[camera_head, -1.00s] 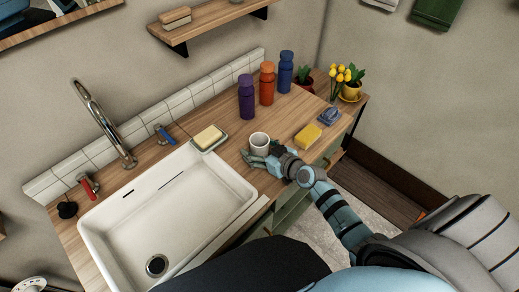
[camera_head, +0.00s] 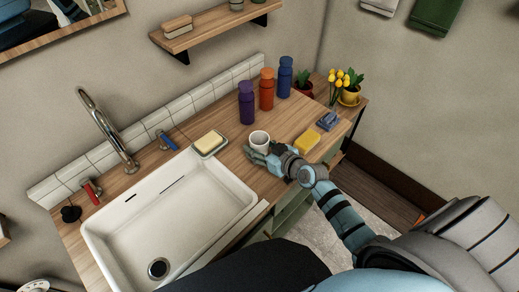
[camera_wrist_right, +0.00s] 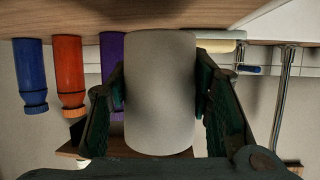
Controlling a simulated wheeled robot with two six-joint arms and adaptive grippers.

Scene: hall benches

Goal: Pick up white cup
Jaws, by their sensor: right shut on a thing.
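The white cup (camera_head: 259,138) is on the wooden counter, right of the sink, and is upright in the head view. My right gripper (camera_head: 264,151) is shut on it from the front right. In the right wrist view the cup (camera_wrist_right: 160,92) fills the middle, with a dark finger of the right gripper (camera_wrist_right: 160,105) against each side. Whether the cup's base touches the counter is hard to tell. My left gripper is not in view.
The white sink (camera_head: 225,200) lies left of the cup. A soap dish (camera_head: 209,143) is behind left, and a yellow sponge (camera_head: 307,140) is to the right. Purple (camera_head: 247,103), orange (camera_head: 266,90) and blue (camera_head: 285,77) bottles stand behind. A shelf (camera_head: 215,25) hangs above.

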